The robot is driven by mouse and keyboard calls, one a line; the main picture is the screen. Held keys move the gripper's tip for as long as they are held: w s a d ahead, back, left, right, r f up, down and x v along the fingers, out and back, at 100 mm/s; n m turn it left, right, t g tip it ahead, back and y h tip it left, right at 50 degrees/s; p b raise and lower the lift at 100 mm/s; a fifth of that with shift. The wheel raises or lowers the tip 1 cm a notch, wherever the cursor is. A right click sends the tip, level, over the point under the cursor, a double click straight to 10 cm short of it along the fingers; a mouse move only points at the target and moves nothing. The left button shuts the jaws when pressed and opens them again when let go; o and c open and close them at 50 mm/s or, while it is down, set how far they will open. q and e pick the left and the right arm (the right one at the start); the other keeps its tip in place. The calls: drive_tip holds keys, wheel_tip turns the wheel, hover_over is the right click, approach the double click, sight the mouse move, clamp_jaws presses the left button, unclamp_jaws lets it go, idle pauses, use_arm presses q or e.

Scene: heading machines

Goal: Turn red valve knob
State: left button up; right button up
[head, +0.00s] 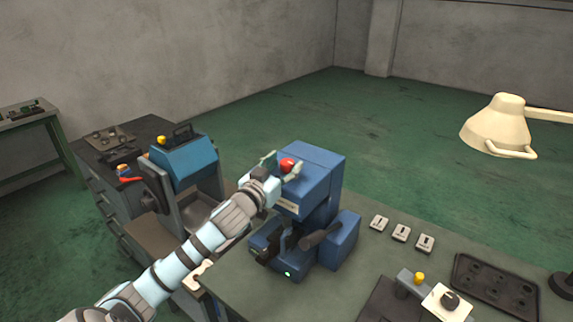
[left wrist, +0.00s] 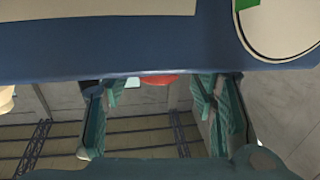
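The red valve knob (head: 287,165) sits at the upper left edge of the blue machine (head: 322,165) on the green-topped bench. My left gripper (head: 281,168) is at the knob, with one finger on each side of it. In the left wrist view my left gripper (left wrist: 156,112) has its fingers wide apart, and the red knob (left wrist: 158,79) shows between them with gaps on both sides. The knob is partly cut off there by the blue machine body (left wrist: 120,45). My right gripper is not in view.
The green floor behind is clear.

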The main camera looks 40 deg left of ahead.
use_arm(q)
drive_tip(key=c, duration=0.3)
drive_tip(key=shift+w, duration=0.1)
drive_tip(key=c, duration=0.8)
drive_tip(key=shift+d+y, duration=0.1)
drive_tip(key=shift+y, duration=0.2)
drive_tip(key=shift+d+f+n+g+y, duration=0.15)
drive_tip(key=shift+n+g+y, duration=0.55)
drive_tip(key=shift+n+y, duration=0.9)
drive_tip(key=y+b, duration=0.1)
drive_tip(key=n+g+y+b, duration=0.1)
drive_tip(key=shift+w+d+y, duration=0.15)
drive_tip(key=shift+y, duration=0.25)
drive_tip(key=shift+n+g+y+b, duration=0.5)
drive_tip(key=shift+n+g+y, duration=0.3)
drive_tip(key=shift+y, duration=0.1)
